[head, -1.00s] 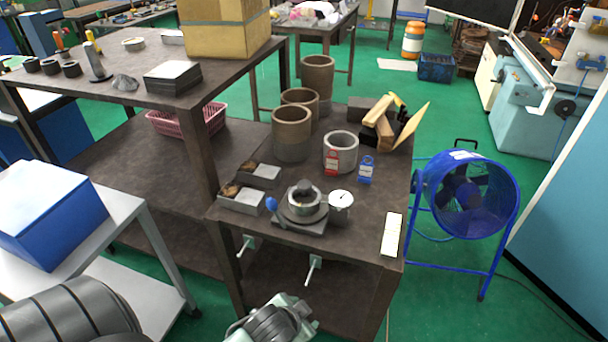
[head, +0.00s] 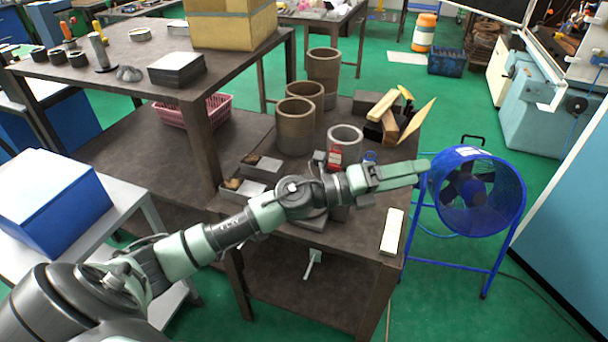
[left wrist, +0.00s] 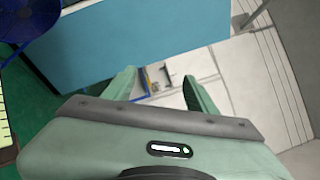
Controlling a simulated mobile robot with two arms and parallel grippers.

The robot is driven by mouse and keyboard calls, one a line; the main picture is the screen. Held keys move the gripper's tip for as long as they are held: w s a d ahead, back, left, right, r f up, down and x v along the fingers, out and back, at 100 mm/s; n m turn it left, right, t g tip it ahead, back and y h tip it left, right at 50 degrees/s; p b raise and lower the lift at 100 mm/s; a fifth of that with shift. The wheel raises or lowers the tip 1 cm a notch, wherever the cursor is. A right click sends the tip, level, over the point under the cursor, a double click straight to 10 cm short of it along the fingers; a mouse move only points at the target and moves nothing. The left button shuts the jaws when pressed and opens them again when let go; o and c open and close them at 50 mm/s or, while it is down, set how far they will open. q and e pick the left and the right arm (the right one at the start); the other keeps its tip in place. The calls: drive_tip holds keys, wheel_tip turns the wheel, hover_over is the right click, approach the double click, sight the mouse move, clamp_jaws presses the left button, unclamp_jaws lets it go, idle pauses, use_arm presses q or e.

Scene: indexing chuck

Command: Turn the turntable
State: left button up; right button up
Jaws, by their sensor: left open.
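The turntable is mostly hidden behind my left arm in the head view; a grey edge of its base (head: 308,222) shows below the arm, near the front of the dark workbench (head: 270,215). My left gripper (head: 424,166) reaches past the turntable to the right, over the bench's right edge. Its fingers point right, towards the blue fan. In the left wrist view the two green fingers of this gripper (left wrist: 160,84) stand apart with nothing between them. The turntable is not in the left wrist view. My right gripper is not in view.
Brown cylinders (head: 294,128) and a grey ring (head: 345,137) stand behind my arm. A red tag (head: 334,157) is at the ring. A pale block (head: 392,231) lies at the front right corner. A blue fan (head: 472,190) stands right of the bench.

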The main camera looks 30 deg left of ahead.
use_arm(q)
drive_tip(key=a+f+m+g, duration=0.1)
drive_tip(key=f+m+g, duration=0.1)
drive_tip(key=m+g, duration=0.25)
drive_tip(key=m+g+y, duration=0.5)
drive_tip(key=y, duration=0.7)
approach(304, 175)
drive_tip(key=f, duration=0.1)
drive_tip(key=p+x, duration=0.1)
drive_tip(key=x, duration=0.2)
drive_tip(key=d+x, duration=0.1)
drive_tip(key=x, duration=0.3)
drive_tip(key=shift+s+d+f+p, duration=0.1)
drive_tip(key=shift+d+f+p, duration=0.05)
drive_tip(key=shift+f+p, duration=0.2)
drive_tip(key=shift+r, duration=0.1)
clamp_jaws()
